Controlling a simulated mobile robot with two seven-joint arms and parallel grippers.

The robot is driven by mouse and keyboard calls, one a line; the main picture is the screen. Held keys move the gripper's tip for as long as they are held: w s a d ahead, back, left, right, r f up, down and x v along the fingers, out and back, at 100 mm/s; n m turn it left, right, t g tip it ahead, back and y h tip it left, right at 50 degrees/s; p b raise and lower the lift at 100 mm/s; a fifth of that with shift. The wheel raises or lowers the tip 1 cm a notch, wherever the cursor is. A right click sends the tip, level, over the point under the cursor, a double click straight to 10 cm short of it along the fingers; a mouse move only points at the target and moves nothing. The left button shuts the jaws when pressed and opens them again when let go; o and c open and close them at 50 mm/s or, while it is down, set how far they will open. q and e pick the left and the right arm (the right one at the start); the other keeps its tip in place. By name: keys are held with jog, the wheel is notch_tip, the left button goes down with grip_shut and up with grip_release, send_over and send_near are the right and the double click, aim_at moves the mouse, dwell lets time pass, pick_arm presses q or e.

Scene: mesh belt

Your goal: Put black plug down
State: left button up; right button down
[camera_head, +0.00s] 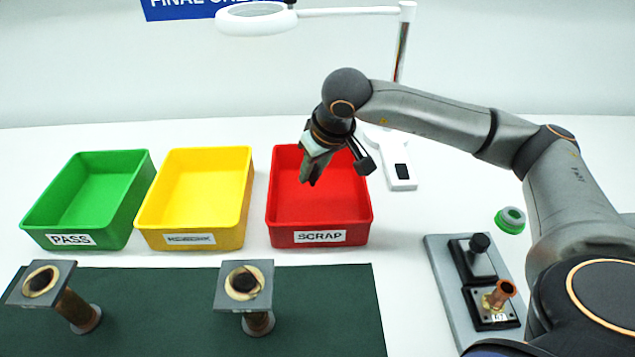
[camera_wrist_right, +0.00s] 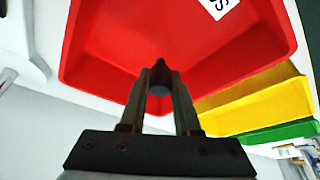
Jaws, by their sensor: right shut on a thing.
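My right gripper (camera_head: 312,176) reaches over the red SCRAP bin (camera_head: 319,213), pointing down. In the right wrist view the two fingers of my right gripper (camera_wrist_right: 160,84) are closed on a small dark piece, the black plug (camera_wrist_right: 160,66). Only its dark tip shows between the fingertips; the rest is hidden. The plug is above the bin's inside; its exact height over the floor cannot be told. The inside of the red bin (camera_wrist_right: 105,40) looks empty where it shows. My left gripper is not in view.
A yellow bin (camera_head: 195,190) and a green PASS bin (camera_head: 87,190) stand left of the red one. A white magnifier lamp (camera_head: 400,175) stands behind right. Two brass-coloured parts with square plates (camera_head: 246,290) stand on the green mat (camera_head: 330,310). A grey fixture (camera_head: 447,280) lies at right.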

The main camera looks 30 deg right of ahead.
jog(key=shift+d+f, duration=0.3)
jog(key=shift+f, duration=0.05)
jog(key=f, duration=0.3)
jog(key=shift+s+d+f, duration=0.1)
jog(key=shift+d, duration=0.1)
jog(key=shift+f, duration=0.15)
jog(key=shift+f, duration=0.25)
jog(key=c, duration=0.6)
grip_release()
jog(key=shift+r, duration=0.1)
